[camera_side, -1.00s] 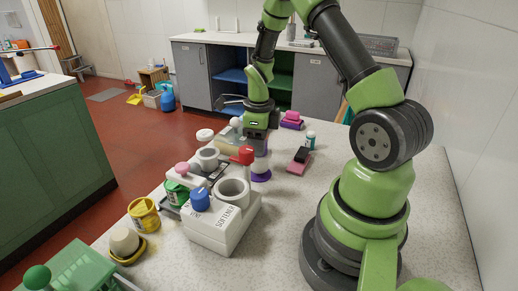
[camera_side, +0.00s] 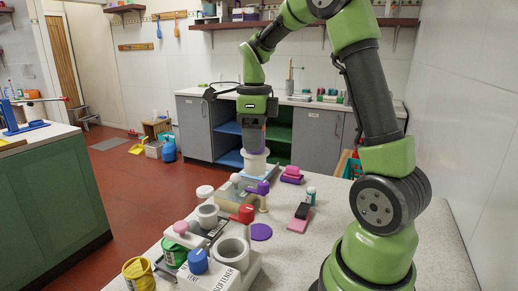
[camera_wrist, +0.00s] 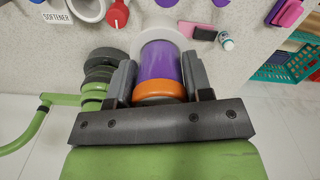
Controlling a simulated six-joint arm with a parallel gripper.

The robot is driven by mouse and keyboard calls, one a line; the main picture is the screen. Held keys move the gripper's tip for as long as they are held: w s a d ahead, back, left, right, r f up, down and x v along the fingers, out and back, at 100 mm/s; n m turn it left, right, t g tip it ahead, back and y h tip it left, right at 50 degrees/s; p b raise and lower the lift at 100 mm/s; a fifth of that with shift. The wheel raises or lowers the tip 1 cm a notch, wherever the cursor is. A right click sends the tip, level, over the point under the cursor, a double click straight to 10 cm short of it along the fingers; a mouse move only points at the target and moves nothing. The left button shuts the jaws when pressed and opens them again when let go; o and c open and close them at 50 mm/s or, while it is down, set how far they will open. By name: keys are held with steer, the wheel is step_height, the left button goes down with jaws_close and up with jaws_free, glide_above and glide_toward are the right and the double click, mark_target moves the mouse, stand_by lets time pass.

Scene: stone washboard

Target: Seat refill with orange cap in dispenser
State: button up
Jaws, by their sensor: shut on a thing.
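My gripper (camera_side: 256,128) is shut on the refill (camera_side: 256,160) and holds it upright above the far part of the counter. In the wrist view, the refill (camera_wrist: 160,64) has a purple body, an orange cap near my palm and a wide white far end; my gripper's fingers (camera_wrist: 160,72) lie on both sides. A white dispenser (camera_side: 232,258) with a round ring opening, a blue knob and a SOFTENER label stands at the front. A second ring opening (camera_side: 207,212) is behind it. More pale dispenser parts (camera_side: 232,190) stand below the refill. I cannot tell which opening matches it.
A red knob (camera_side: 243,213) and a purple knob (camera_side: 262,187) rise among the dispensers. Pink and black blocks (camera_side: 301,217) and a small bottle (camera_side: 310,195) lie to the right. The counter's right side is clear.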

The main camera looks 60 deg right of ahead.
steer(key=s+a+n, duration=0.2)
steer(key=a+n, duration=0.6)
steer(key=a, duration=0.6)
steer(key=shift+w+d+f, duration=0.1)
steer(key=shift+w+f, duration=0.05)
steer(key=shift+f, duration=3.2)
steer(key=shift+w+d+f, duration=0.1)
steer(key=shift+w+f, duration=0.05)
steer(key=shift+f, duration=3.2)
steer(key=o, duration=1)
